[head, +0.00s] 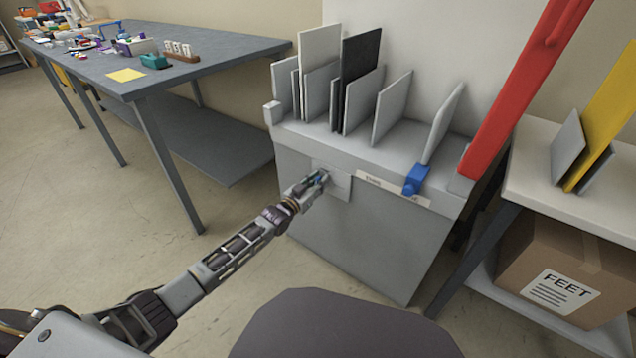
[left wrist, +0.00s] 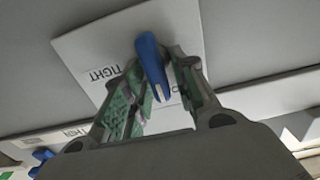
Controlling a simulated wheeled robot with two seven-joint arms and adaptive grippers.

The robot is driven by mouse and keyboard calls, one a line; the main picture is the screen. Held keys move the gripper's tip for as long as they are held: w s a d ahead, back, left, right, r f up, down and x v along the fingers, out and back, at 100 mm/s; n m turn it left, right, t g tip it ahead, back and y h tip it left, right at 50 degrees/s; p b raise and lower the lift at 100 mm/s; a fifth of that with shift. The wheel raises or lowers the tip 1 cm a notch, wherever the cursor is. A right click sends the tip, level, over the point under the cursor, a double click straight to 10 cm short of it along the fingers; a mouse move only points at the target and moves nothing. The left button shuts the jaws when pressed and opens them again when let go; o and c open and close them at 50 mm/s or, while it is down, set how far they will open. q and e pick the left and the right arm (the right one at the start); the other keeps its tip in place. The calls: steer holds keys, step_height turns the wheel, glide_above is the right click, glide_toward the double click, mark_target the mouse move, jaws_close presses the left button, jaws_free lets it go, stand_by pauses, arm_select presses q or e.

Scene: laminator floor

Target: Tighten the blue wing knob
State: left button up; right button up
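The blue wing knob (left wrist: 152,66) sits in front of a pale plate (left wrist: 88,48) with the word TIGHT, which appears upside down in the left wrist view. The knob's wing runs nearly up and down there. My left gripper (head: 319,180) is at this plate on the front of the grey rack cabinet (head: 350,235). Its fingers (left wrist: 158,76) are open on either side of the knob, with a gap on the left side. The right finger is close to the knob; I cannot tell whether it touches. In the head view the gripper mostly hides the knob. My right gripper is not in view.
A second blue part (head: 415,180) sits on the cabinet's front edge, right of my gripper. Upright panels (head: 361,75) stand in the rack. A red bar (head: 525,85) slants at right, by a shelf with a cardboard box (head: 565,265). A workbench (head: 225,45) stands left.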

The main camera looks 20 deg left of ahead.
arm_select(q)
steer(key=c, duration=0.3)
jaws_close()
steer(key=shift+r, duration=0.15)
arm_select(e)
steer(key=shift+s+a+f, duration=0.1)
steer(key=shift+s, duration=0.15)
